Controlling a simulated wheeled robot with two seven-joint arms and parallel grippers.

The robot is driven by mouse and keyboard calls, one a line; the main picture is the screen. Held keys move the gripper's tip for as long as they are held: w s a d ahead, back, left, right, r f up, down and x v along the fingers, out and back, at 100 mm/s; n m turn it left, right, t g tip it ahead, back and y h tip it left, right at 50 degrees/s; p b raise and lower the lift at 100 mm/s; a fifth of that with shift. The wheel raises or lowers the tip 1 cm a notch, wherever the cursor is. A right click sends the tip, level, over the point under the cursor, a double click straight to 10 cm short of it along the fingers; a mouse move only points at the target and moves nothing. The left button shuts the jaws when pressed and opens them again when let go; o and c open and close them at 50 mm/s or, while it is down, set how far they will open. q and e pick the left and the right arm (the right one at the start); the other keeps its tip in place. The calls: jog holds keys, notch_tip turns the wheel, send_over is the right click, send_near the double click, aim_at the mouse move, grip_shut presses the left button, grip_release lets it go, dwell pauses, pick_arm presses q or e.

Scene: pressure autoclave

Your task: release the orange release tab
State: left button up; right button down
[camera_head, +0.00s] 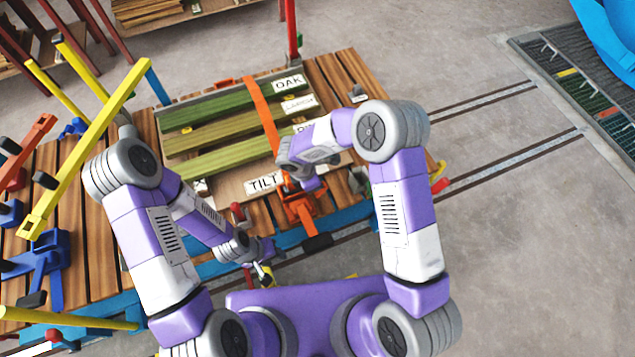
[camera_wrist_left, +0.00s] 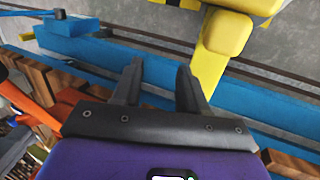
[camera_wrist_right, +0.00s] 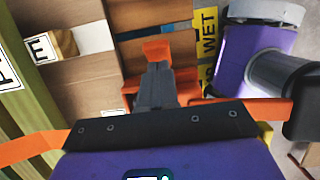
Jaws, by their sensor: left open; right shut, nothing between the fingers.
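An orange strap (camera_head: 263,112) runs over the stacked boards to an orange ratchet (camera_head: 303,207) at the near edge of the stack. In the right wrist view an orange tab (camera_wrist_right: 157,50) stands just beyond my right gripper (camera_wrist_right: 157,70). The right fingers are shut together and empty; their tips overlap the tab's lower edge, and I cannot tell whether they touch it. The ratchet's orange handle (camera_wrist_right: 255,110) with a black grip lies to their right. My left gripper (camera_wrist_left: 160,72) is open and empty near the table's front edge, away from the ratchet.
Labelled boards (camera_head: 220,125) lie on the slatted table (camera_head: 95,245). A blue beam (camera_wrist_left: 85,45) and a yellow part (camera_wrist_left: 212,60) lie beyond the left fingers. A yellow bar (camera_head: 85,145) stands at the left. Open floor (camera_head: 540,270) lies to the right.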

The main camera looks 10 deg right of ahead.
jog(key=a+p+v, duration=0.1)
jog(key=p+v, duration=0.2)
jog(key=v, duration=1)
jog(key=shift+s+a+f, duration=0.15)
jog(key=shift+s+a, duration=0.1)
